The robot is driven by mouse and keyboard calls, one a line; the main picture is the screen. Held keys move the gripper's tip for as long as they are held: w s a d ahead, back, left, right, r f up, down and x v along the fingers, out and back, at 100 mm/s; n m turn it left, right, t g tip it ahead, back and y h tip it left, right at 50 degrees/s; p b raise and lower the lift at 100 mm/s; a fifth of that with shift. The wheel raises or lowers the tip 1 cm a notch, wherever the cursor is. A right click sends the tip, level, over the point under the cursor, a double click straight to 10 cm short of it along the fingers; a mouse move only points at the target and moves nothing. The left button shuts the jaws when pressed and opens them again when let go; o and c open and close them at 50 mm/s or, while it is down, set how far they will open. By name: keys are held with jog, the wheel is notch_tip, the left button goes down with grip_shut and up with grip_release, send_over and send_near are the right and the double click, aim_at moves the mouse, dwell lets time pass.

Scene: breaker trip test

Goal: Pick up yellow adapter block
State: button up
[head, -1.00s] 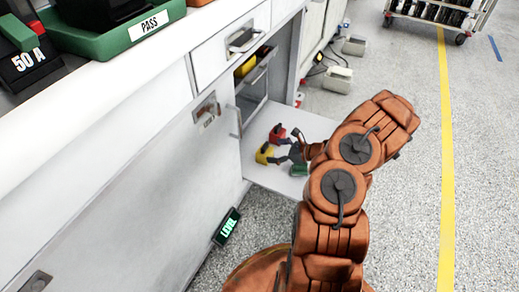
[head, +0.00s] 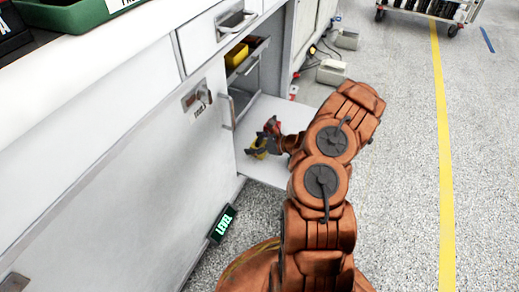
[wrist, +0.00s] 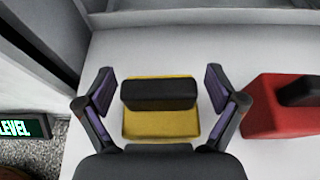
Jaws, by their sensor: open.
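The yellow adapter block (wrist: 162,124), with a black raised top part, sits on the white pull-out shelf (wrist: 110,55). In the wrist view my gripper (wrist: 160,88) is open, with one finger to the left of the block and one to the right. Gaps show between the fingers and the block.
A red block (wrist: 275,110) with a black top stands just right of my right finger. The cabinet wall rises close on the left. A LEVEL display (head: 224,224) stands on the floor beside the cabinet. A yellow item (head: 237,56) lies in the open drawer above.

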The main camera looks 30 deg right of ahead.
jog(key=shift+f, duration=0.1)
grip_shut()
dwell(0.7)
